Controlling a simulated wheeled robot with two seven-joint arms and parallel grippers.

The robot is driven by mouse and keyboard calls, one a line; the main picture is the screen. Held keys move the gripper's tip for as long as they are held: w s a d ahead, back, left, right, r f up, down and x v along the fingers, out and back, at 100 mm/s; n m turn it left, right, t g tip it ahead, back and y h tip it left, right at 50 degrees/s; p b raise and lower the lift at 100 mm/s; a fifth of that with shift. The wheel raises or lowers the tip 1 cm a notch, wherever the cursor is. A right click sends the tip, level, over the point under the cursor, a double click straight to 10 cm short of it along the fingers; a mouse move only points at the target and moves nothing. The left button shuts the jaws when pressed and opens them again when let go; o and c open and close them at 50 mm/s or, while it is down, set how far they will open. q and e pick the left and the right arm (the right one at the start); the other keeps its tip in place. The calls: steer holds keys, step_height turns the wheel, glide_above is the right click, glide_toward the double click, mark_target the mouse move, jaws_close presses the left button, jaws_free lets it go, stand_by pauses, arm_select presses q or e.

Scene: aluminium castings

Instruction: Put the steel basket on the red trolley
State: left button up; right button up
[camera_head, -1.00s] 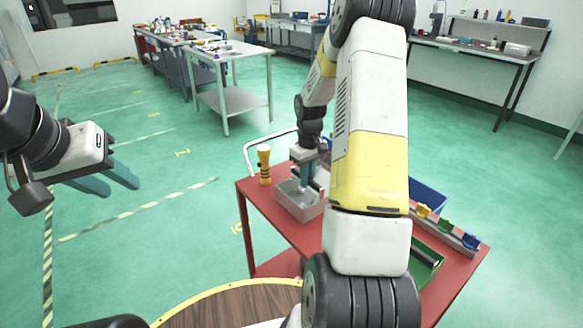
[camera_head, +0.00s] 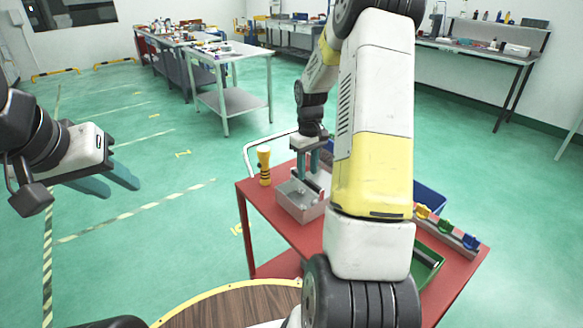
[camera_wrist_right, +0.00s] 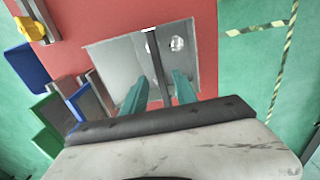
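In the right wrist view the right gripper's fingers (camera_wrist_right: 160,88) stand on either side of the bar with gaps. My left gripper (camera_head: 110,183) is open and empty over the floor at the left, away from the trolley.
A green bin (camera_head: 428,266), a blue bin (camera_head: 430,201) and a rail with coloured clips (camera_head: 445,228) occupy the trolley's right side. A round wooden table (camera_head: 235,307) is in front. My right arm hides the trolley's middle.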

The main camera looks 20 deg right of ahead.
steer(key=s+a+r+t, duration=0.1)
steer(key=s+a+r, duration=0.2)
steer(key=r, duration=0.4)
steer(key=s+a+r+m+t, duration=0.1)
steer(key=s+a+r, duration=0.15)
steer(key=r, duration=0.35)
steer(key=s+a+r+t, duration=0.1)
steer(key=s+a+r, duration=0.1)
steer(key=s+r, duration=0.35)
steer(key=s+a+r+m+t+y, duration=0.1)
steer(key=s+a+r, duration=0.1)
steer(key=s, duration=0.4)
steer(key=s+a+r+m+t+y, duration=0.1)
steer(key=s+a+r+t, duration=0.1)
steer(key=s+a, duration=0.3)
steer(key=s, duration=0.2)
steer(key=shift+s, duration=0.3)
